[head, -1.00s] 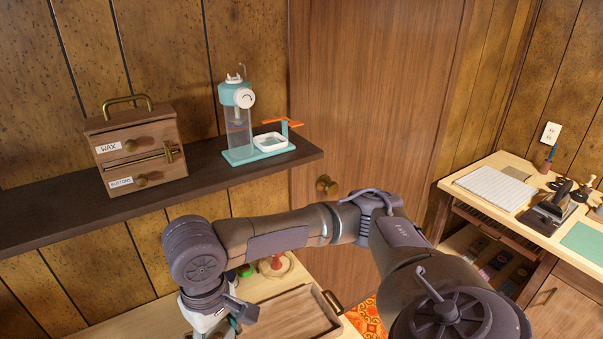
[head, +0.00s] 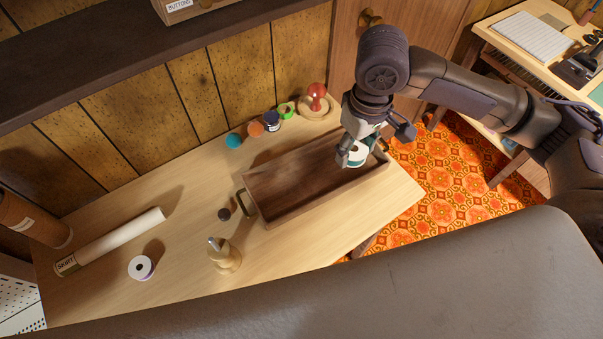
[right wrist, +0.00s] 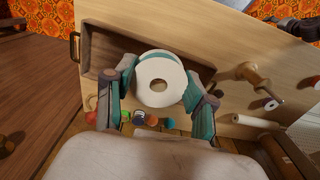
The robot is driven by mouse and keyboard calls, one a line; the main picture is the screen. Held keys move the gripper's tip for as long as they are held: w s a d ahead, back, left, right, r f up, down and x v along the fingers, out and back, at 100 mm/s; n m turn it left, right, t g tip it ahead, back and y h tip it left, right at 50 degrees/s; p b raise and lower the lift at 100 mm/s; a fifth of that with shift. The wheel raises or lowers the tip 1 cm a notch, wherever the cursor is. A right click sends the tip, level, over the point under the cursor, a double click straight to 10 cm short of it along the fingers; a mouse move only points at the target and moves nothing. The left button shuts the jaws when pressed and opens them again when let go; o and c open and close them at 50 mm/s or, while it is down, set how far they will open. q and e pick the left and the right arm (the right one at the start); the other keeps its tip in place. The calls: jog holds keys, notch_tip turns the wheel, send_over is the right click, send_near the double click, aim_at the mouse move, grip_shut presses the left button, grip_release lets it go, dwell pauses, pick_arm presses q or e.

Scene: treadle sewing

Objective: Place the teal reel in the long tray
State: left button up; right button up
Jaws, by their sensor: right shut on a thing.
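The teal reel (head: 358,153), with white round flanges and a teal middle, is held in my right gripper (head: 357,158). In the right wrist view the reel (right wrist: 160,76) shows its white flange and centre hole between the two fingers. My right gripper is shut on it. The long wooden tray (head: 300,208) lies on the table, and its visible floor is empty. The reel and gripper appear over the tray's right end and hide part of it. I cannot tell how high the reel is above the floor.
Several small coloured things, including an orange one (head: 256,129), line the table behind the tray, beside a red-topped piece (head: 317,95). A small dark object (head: 224,214), a wooden-topped piece (head: 224,255), a white reel (head: 142,268) and a paper roll (head: 110,241) stand or lie leftward.

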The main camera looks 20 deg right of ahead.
jog(key=w+d+f+n+b, duration=0.35)
jog(key=d+f+n, duration=0.25)
jog(key=f+n, duration=0.25)
jog(key=n, duration=0.4)
send_over(318, 174)
notch_tip(318, 174, down, 11)
jog(key=shift+r, duration=0.1)
jog(key=shift+f, duration=0.2)
pick_arm(q)
jog(key=shift+s+d+f+p, duration=0.2)
jog(key=shift+d+f, duration=0.65)
jog(key=shift+d, duration=0.25)
jog(key=shift+s+d+f+p, duration=0.15)
jog(key=shift+s+d+f, duration=0.05)
jog(key=shift+d+f, duration=0.75)
pick_arm(e)
jog(key=shift+f, duration=1.9)
pick_arm(q)
jog(key=shift+d+r, duration=0.1)
pick_arm(e)
jog(key=shift+f, duration=0.15)
jog(key=o, duration=1)
